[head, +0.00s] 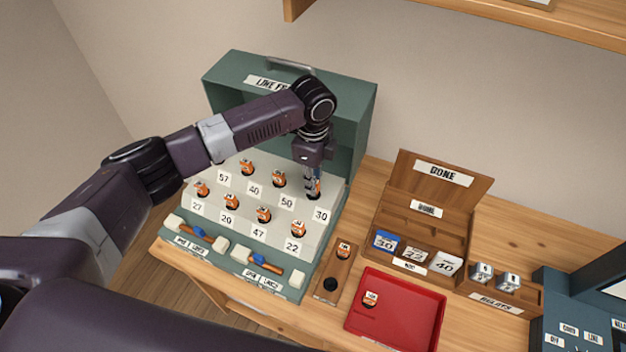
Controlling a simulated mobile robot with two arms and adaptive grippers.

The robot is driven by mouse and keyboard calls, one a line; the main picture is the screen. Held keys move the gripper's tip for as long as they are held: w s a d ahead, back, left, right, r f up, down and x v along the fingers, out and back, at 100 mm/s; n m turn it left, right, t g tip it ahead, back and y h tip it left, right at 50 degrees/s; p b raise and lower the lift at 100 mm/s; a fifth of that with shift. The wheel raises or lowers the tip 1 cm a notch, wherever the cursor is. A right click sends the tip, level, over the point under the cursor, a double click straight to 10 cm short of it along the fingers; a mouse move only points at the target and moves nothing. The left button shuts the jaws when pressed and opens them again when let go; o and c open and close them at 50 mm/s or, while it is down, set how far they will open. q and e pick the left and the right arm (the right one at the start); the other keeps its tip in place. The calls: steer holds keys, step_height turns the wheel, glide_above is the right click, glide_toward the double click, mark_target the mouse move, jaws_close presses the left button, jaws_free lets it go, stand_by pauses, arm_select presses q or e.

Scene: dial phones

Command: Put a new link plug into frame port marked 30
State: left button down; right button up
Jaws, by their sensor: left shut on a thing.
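The green line frame (362,115) stands at the back left, with a pale sloped panel of numbered ports. The label 30 (321,215) is at the panel's right end. My left gripper (313,184) points down at the port just above that label. It is shut on a link plug (317,188), of which only a little orange shows between the fingers. The port is hidden under it, and I cannot tell how deep the plug sits. Orange plugs stand at the other labelled ports, such as the one by 50 (279,179) and the one by 22 (298,229). My right gripper is out of view.
A wooden holder (325,298) has one plug (344,249) and one empty hole. A red tray (394,338) holds a plug (370,298). A wooden card box (432,198) marked DONE and a relays box (531,301) stand to the right.

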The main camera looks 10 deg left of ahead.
arm_select(q)
steer(key=shift+f+b, duration=0.35)
steer(key=shift+f, duration=0.55)
steer(key=c, duration=1.8)
jaws_free()
steer(key=shift+c, duration=0.2)
steer(key=shift+o, duration=0.2)
steer(key=shift+o, duration=1)
steer(key=shift+r, duration=0.15)
